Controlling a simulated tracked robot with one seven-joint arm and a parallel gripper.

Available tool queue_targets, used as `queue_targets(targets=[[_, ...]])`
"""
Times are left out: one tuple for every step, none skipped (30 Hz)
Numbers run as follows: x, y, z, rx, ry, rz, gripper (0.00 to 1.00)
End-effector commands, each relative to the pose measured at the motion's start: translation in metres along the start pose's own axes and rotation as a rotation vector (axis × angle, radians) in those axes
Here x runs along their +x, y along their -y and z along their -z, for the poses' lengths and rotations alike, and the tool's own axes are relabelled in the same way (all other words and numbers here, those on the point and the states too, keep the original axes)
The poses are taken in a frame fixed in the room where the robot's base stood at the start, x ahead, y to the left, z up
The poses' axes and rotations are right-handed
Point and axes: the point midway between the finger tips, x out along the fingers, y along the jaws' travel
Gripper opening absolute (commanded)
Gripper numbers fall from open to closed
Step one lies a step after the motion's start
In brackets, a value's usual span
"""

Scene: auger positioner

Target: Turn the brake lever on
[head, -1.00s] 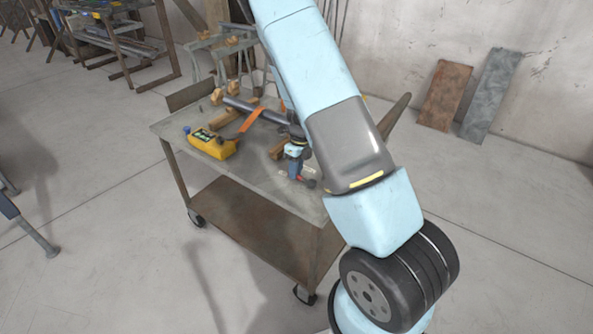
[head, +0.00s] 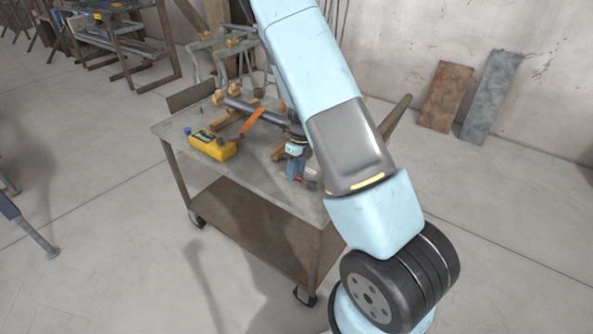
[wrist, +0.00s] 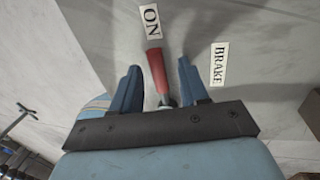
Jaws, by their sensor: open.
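The red brake lever (wrist: 157,72) shows in the wrist view with a grey metal end at its lower part. An ON label (wrist: 151,22) lies just beyond its tip, and a BRAKE label (wrist: 218,66) is to the right. My gripper (wrist: 158,82) is open, with one blue finger on each side of the lever in the picture. Gaps show on both sides. In the head view my gripper (head: 296,168) points down over the near right part of the cart top, and the small red lever (head: 306,182) shows beside it. The lever's base is partly hidden.
The cart (head: 262,205) carries a yellow control box (head: 214,146), an orange strip (head: 254,121), and a dark pipe (head: 255,110) on wooden blocks. My arm hides the cart's right side. Two plates (head: 490,95) lean on the back wall. Open floor surrounds the cart.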

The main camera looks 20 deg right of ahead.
Motion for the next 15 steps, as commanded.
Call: queue_targets(targets=[[-0.006,0.0,-0.001,-0.002,0.003,0.001,0.44],[-0.01,0.0,-0.001,-0.003,0.002,0.0,0.44],[-0.016,0.0,-0.001,-0.004,0.002,0.001,0.44],[-0.021,0.0,-0.001,-0.003,0.003,0.002,0.44],[-0.027,0.0,-0.001,-0.002,0.003,0.002,0.44],[-0.035,0.0,-0.001,-0.003,0.003,0.001,0.44],[-0.041,0.0,-0.002,-0.003,0.003,0.002,0.44],[-0.047,0.0,-0.002,-0.002,0.004,0.002,0.44],[-0.055,0.0,-0.001,-0.002,0.003,0.002,0.44],[-0.061,0.0,-0.002,-0.003,0.003,0.002,0.44],[-0.067,0.0,-0.002,-0.003,0.003,0.001,0.44],[-0.075,0.0,-0.002,-0.003,0.003,0.002,0.44],[-0.081,0.001,-0.002,-0.003,0.003,0.003,0.44],[-0.086,0.001,-0.002,-0.003,0.003,0.002,0.44],[-0.094,0.001,-0.002,-0.003,0.003,0.002,0.44]])
